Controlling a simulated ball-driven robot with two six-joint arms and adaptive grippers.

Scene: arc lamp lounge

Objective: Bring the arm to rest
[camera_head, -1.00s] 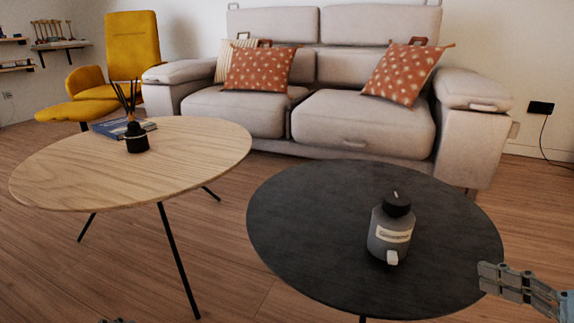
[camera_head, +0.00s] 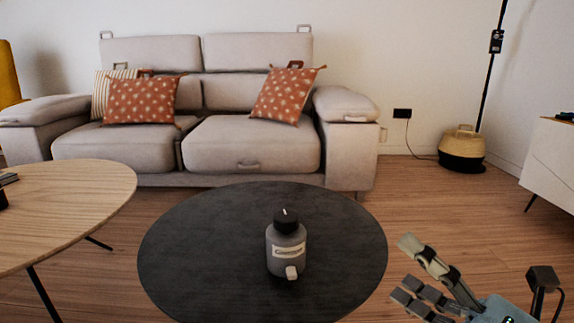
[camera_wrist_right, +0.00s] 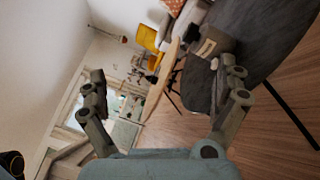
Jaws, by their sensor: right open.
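My right gripper (camera_head: 408,270) is at the lower right of the head view, beside the right edge of the dark round table (camera_head: 190,225). Its fingers are spread apart with nothing between them. The right wrist view also shows its two open fingers (camera_wrist_right: 168,88). A grey bottle (camera_head: 286,247) with a black cap and a white label stands upright on the dark table, left of the gripper and apart from it. My left gripper is not in the head view now.
A wooden oval table (camera_head: 75,205) stands at the left. A grey sofa (camera_head: 255,150) with patterned cushions is behind. A two-tone basket (camera_head: 462,150) and a white cabinet (camera_head: 550,160) are at the right. Wood floor (camera_head: 440,205) is clear between the dark table and the cabinet.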

